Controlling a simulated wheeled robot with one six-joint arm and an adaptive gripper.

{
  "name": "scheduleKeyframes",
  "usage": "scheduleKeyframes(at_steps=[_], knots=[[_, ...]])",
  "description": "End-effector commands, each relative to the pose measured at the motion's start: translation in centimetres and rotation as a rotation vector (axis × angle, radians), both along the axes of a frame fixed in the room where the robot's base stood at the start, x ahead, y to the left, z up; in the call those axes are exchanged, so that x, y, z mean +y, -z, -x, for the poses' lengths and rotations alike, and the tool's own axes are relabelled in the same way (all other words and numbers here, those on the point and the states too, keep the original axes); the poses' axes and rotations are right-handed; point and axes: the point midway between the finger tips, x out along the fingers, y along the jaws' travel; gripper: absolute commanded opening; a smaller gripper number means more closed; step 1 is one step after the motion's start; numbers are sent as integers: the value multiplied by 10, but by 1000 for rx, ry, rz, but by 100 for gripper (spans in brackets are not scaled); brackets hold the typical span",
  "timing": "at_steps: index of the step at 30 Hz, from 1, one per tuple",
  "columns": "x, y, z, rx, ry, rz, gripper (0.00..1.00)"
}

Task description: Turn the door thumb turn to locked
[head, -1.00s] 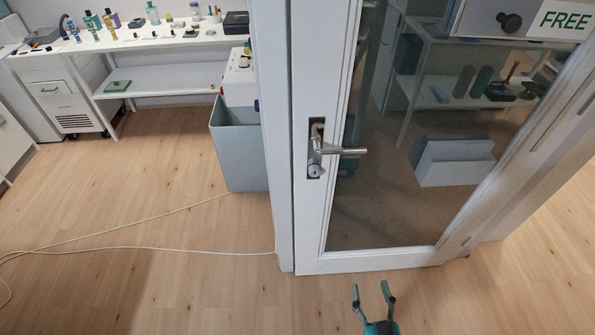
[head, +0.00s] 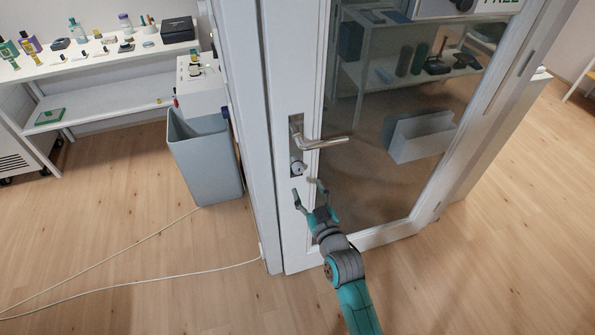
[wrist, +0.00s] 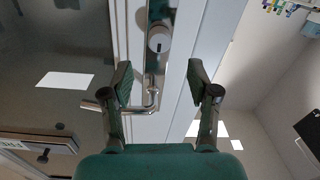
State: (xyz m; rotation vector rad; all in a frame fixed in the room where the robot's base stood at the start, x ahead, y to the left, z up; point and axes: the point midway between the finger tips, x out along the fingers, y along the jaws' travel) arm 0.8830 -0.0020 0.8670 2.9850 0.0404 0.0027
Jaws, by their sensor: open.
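The door thumb turn (head: 297,167) is a small round silver knob low on the lock plate, below the lever handle (head: 325,143). In the wrist view the thumb turn (wrist: 159,40) shows a short dark upright mark on its face. My gripper (head: 306,190) is open and empty, just below the thumb turn in the head view, with its fingers pointing up at it. In the wrist view my gripper's fingers (wrist: 160,76) stand apart on either side of the lock plate, and the thumb turn lies beyond their tips. I see no contact with it.
The lever handle juts right over the glass, close to my fingers; it also shows between them in the wrist view (wrist: 140,106). A grey bin (head: 204,160) stands left of the door frame. A white cable (head: 150,282) crosses the open wooden floor.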

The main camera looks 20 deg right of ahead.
Motion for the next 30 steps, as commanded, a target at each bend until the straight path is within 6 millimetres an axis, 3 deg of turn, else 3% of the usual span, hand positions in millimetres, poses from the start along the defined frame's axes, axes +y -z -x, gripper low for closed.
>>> scheduleKeyframes(at_steps=[9, 15, 28, 30], knots=[[2, -1, -53, -1, 0, 0, 60], [2, -1, -74, -1, 0, 0, 60], [2, 0, -81, 0, 0, 0, 60], [2, 0, -81, 0, 0, 0, 42]])
